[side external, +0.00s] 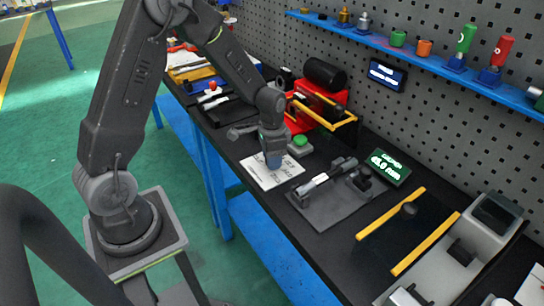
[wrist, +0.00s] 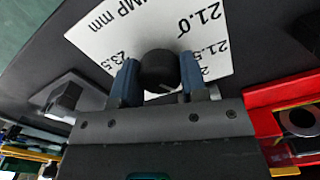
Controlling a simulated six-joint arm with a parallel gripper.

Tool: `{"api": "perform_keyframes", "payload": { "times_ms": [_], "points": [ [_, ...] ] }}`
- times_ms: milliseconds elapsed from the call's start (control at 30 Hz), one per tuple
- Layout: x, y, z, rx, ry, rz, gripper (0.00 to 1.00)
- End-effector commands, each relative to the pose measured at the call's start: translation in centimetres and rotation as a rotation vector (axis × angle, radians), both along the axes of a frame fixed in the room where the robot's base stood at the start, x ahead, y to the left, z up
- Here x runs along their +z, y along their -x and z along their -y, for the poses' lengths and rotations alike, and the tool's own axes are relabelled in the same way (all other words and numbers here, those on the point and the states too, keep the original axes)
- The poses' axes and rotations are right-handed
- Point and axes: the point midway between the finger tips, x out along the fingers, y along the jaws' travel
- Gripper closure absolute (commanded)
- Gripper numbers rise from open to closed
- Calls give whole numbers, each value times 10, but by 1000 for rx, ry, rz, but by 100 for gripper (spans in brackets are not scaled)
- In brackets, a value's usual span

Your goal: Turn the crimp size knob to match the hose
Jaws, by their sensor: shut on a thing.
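The black crimp size knob (wrist: 159,68) stands on a white dial card with printed numbers (wrist: 104,44). In the wrist view, "MP mm", 21.0, 21.5 and 23.5 are readable, upside down or tilted. My gripper (wrist: 160,82) has its blue fingertips on either side of the knob, shut on it. A small pale mark shows at the knob's near edge; its exact setting is unclear. In the side view my gripper (side external: 272,162) points down over the card (side external: 262,179), and hides the knob. I cannot clearly pick out the hose.
A caliper (side external: 318,183) lies on a grey plate right of the card, beside a green-lit readout (side external: 384,167) in mm. A red machine (side external: 331,102) with a black cylinder stands behind. Yellow rails (side external: 425,244) lie further right. A blue shelf (side external: 400,51) runs along the pegboard.

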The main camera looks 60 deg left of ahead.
Motion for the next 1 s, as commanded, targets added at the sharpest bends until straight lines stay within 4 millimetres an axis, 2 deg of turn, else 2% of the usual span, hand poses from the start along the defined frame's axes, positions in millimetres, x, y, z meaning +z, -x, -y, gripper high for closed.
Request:
{"api": "perform_keyframes", "payload": {
  "times_ms": [267,667,700,933,1000],
  "points": [
    [1,-1,0,-65,0,2,84],
    [1,-1,0,-71,0,2,84],
    [1,-1,0,-71,0,2,58],
    [0,0,0,-70,-1,1,36],
    [0,0,0,-70,0,1,35]
  ]
}}
